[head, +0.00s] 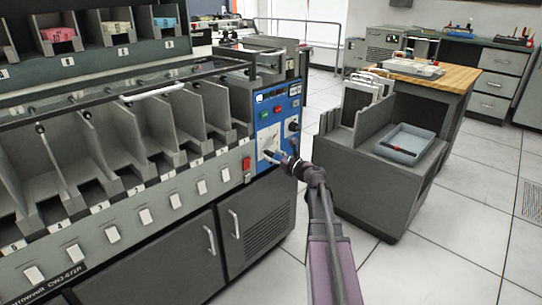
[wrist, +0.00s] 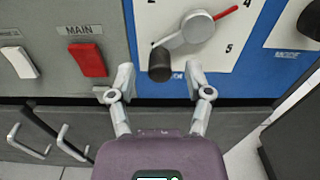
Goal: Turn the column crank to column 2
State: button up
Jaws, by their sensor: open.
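The column crank (wrist: 198,27) is a silver arm on a white dial plate (wrist: 215,58) set in a blue panel. Its black knob (wrist: 160,65) hangs at the lower left of the hub. A red pointer (wrist: 226,13) extends to the upper right, its tip close to the 4. The numbers 2, 4 and 5 show; the dial's top is cut off. My gripper (wrist: 160,84) is open, with one fingertip on each side of the knob in the picture; contact cannot be told. In the head view my gripper (head: 282,158) covers part of the dial plate (head: 264,136).
A red MAIN switch (wrist: 87,59) lies left of the dial. A black mode knob (head: 293,126) is on the right of the blue panel (head: 270,97). Card bins run to the left. A grey cart (head: 370,175) with a tray (head: 406,137) stands close on the right.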

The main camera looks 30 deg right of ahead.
jog(key=v, duration=1)
jog(key=shift+s, duration=0.25)
jog(key=shift+d, duration=0.1)
jog(key=s+a+f+n+g+y+p, duration=0.1)
jog(key=s+a+f+n+g, duration=0.1)
jog(key=a+f+n+g, duration=0.5)
jog(key=s+a+f+n+g+y+p, duration=0.1)
jog(key=a+f+n+g, duration=0.15)
jog(key=a+n, duration=0.9)
jog(key=s+a+f+n+g+h+p, duration=0.2)
jog(key=s+a+f+n+g+h, duration=0.2)
jog(key=s+a+n+g+h, duration=0.3)
jog(key=shift+s+a+f+n+h+p, duration=0.3)
jog(key=shift+s+a+n, duration=0.9)
jog(key=shift+s+n, duration=1.25)
jog(key=shift+w+r+n+g, duration=0.1)
jog(key=shift+w+n+g, duration=0.15)
jog(key=shift+w+n, duration=0.2)
jog(key=shift+c, duration=0.3)
